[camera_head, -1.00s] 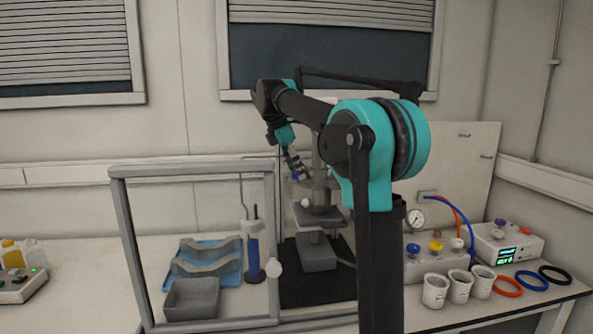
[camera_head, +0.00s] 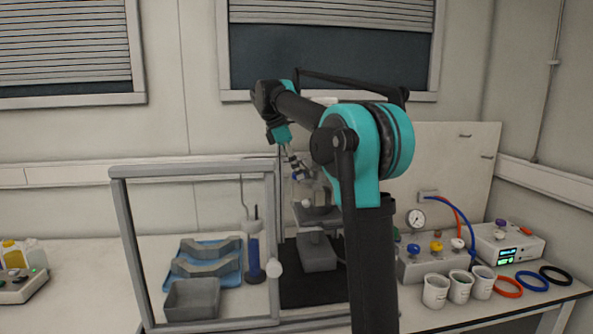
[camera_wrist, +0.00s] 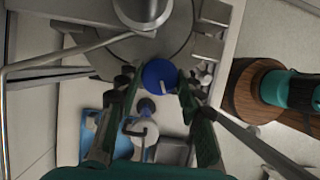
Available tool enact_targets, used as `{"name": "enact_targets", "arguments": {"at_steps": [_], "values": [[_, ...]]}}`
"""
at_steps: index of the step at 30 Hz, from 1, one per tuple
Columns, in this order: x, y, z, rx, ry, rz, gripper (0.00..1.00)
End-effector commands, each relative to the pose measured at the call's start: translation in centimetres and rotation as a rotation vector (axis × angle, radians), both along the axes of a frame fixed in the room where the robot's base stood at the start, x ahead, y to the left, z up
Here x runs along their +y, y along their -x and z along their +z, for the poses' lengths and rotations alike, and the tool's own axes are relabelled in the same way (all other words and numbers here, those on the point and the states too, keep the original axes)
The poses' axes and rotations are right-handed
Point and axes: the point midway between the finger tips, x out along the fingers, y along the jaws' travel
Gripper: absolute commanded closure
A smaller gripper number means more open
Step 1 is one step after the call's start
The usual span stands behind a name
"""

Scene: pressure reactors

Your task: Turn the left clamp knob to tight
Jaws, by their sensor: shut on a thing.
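The reactor (camera_head: 318,215) stands on a dark mat, partly hidden by my arm. A round blue clamp knob (camera_wrist: 158,72) with a pale pointer mark sits at the rim of the grey metal reactor lid (camera_wrist: 105,45) in the wrist view. My gripper (camera_wrist: 159,82) has one finger on each side of the knob and is shut on it. In the head view my gripper (camera_head: 298,170) reaches down at the reactor's upper left, where the knob is too small to read.
A grey-framed shield (camera_head: 119,240) stands in front at left. Behind it are blue trays (camera_head: 205,277), a grey bin (camera_head: 192,300) and a blue cylinder (camera_head: 254,258). At right are a valve block (camera_head: 430,266), white cups (camera_head: 436,291) and a display box (camera_head: 508,242).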

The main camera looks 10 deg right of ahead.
Motion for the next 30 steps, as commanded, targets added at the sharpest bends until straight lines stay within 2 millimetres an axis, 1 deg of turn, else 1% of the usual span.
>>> {"name": "enact_targets", "arguments": {"at_steps": [1,4,6,14,17,20,30], "values": [[0.0,0.0,0.0,0.0,0.0,0.0,0.61],[0.0,0.0,0.0,0.0,0.0,0.0,0.48],[0.0,0.0,0.0,0.0,0.0,0.0,0.42],[0.0,0.0,0.0,0.0,0.0,0.001,0.42],[0.2,0.0,0.5,0.0,0.0,0.001,0.42],[0.7,-0.1,1.5,-0.001,0.0,0.001,0.42],[3.2,-0.1,7.7,0.0,0.0,0.001,0.42]]}}
